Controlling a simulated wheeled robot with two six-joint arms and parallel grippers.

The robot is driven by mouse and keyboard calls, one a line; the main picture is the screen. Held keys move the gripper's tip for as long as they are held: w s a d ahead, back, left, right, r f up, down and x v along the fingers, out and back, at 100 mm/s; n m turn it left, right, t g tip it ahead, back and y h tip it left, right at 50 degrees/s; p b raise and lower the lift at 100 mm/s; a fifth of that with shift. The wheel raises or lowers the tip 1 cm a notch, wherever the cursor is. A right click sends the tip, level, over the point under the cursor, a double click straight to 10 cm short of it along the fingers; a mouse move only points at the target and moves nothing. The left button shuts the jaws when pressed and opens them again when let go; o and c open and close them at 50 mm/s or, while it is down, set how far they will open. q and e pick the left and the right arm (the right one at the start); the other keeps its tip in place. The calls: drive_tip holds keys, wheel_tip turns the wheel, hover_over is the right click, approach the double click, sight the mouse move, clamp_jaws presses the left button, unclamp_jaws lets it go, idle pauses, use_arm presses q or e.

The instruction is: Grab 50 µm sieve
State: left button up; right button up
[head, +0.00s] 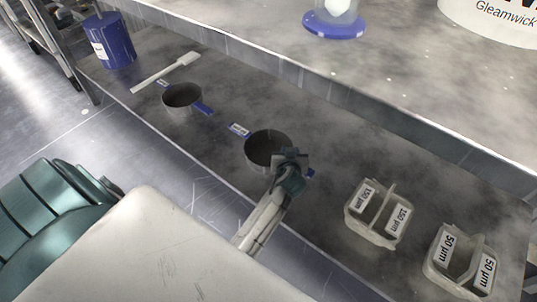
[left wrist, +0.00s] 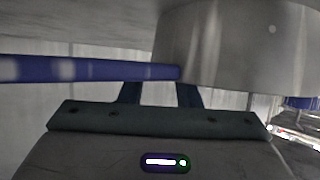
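A round metal sieve (head: 262,147) stands on the bench mid-picture in the head view, with a small blue label tab (head: 238,130) at its left and a bit of blue at its right, partly behind my gripper. My left gripper (head: 291,160) is at its near right rim. In the left wrist view, the two fingers (left wrist: 158,92) stand apart with a blue handle (left wrist: 90,69) across their tips and the sieve wall (left wrist: 235,50) close above. Contact is unclear. A second sieve (head: 181,97) with a blue handle stands farther left. Sieve labels are too small to read.
Two pale containers, one marked 150 µm (head: 378,235) and one 50 µm (head: 440,285), stand at the right. A pale stick tool (head: 165,73) and a blue tub (head: 117,46) are at the far left. A raised ledge (head: 330,75) runs behind.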

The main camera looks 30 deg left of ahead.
use_arm(q)
drive_tip(key=shift+w+a+f, duration=0.2)
drive_tip(key=shift+w, duration=0.15)
drive_tip(key=shift+c, duration=0.2)
clamp_jaws()
drive_tip(key=shift+r, duration=0.15)
